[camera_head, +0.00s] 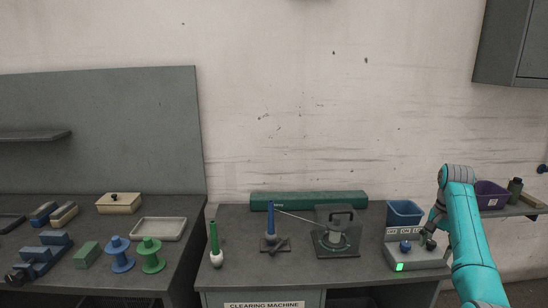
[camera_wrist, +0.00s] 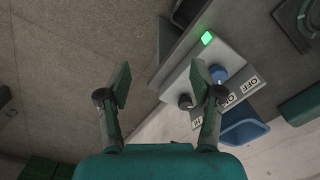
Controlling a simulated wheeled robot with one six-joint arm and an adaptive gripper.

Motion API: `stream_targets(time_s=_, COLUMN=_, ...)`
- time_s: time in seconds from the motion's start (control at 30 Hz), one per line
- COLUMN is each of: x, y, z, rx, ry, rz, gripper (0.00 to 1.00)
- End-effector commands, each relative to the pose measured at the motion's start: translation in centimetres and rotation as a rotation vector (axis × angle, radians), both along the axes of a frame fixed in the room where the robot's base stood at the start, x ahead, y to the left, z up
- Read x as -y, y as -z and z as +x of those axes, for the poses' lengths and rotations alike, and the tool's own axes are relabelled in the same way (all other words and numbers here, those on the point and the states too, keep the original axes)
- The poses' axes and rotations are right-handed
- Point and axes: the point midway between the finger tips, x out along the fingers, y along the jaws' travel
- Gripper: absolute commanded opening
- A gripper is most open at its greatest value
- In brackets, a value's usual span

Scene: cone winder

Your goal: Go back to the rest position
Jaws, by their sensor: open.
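My gripper (camera_head: 432,226) is open and empty above the right part of the grey control box (camera_head: 418,262). In the wrist view my gripper's (camera_wrist: 161,80) two fingers stand wide apart, with the right finger overlapping the box. The box has a blue knob (camera_head: 405,246), a dark knob (camera_wrist: 185,102) and a lit green lamp (camera_head: 399,267). I cannot tell whether a fingertip touches the box. The rest position itself has no visible mark.
A blue bin (camera_head: 405,212) stands behind the box. A purple bin (camera_head: 491,194) sits on the right shelf; a cabinet (camera_head: 512,45) hangs above.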

Motion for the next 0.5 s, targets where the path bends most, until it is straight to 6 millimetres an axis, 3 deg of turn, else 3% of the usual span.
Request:
stream_targets(time_s=0.27, x=-0.9, y=4.1, z=0.1, rx=0.030, ry=-0.026, rz=-0.012, gripper=0.65)
stream_targets(time_s=0.5, x=-2.3, y=9.5, z=0.0, rx=0.076, ry=-0.064, rz=-0.031, gripper=0.65)
